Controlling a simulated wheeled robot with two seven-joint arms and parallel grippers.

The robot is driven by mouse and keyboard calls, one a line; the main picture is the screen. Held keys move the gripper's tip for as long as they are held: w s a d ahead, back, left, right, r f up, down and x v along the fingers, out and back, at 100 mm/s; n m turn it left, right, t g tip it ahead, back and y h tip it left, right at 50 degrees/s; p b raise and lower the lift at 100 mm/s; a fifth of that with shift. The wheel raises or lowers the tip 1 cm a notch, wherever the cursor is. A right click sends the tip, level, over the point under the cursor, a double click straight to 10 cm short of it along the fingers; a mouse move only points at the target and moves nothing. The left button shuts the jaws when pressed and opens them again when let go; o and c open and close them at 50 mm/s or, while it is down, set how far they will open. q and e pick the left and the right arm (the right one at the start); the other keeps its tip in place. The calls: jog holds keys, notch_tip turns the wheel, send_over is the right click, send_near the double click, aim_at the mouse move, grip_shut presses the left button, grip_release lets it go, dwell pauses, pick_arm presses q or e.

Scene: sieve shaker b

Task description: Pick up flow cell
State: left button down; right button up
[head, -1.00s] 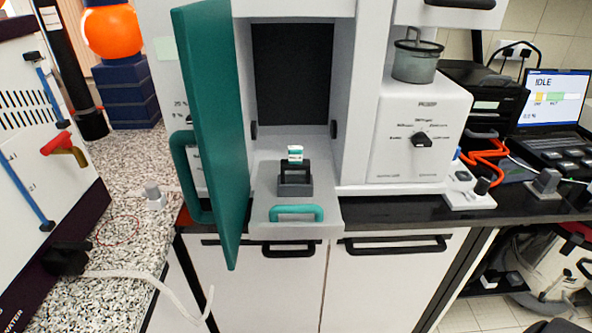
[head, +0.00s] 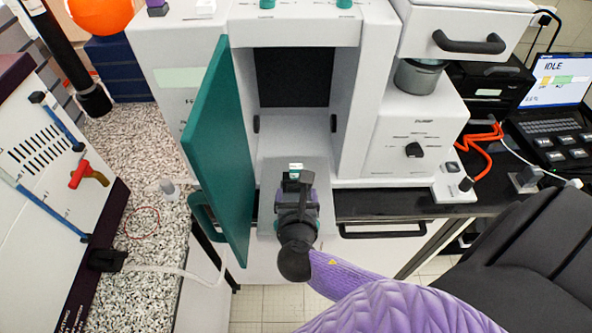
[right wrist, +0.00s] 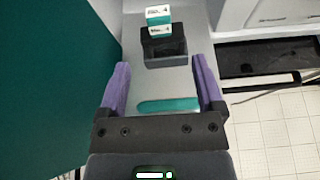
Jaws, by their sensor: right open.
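The flow cell (right wrist: 158,22) is a small white and teal piece with dark print. It stands upright in a dark holder (right wrist: 164,50) on the pulled-out grey tray (right wrist: 183,84). In the head view only the top of the flow cell (head: 296,167) shows, past my gripper. My right gripper (head: 294,178) is over the front of the tray. In the right wrist view its two purple fingers (right wrist: 162,68) are wide apart and empty, pointing toward the holder, with the flow cell beyond the fingertips, roughly between their lines. My left gripper is not in view.
A teal door (head: 220,150) stands open just left of the tray. The tray's teal handle (right wrist: 168,104) lies below my fingers. A white cabinet wall (head: 360,95) rises to the right, with a knobbed box (head: 400,150) beside it. The dark bay behind the tray looks empty.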

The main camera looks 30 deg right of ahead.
aim_at(296, 173)
jog(key=b+x, duration=0.1)
jog(key=x, duration=0.4)
jog(key=b+x, duration=0.1)
jog(key=x, duration=0.4)
jog(key=shift+w+r, duration=0.15)
jog(key=shift+r, duration=0.15)
grip_shut()
dwell(0.7)
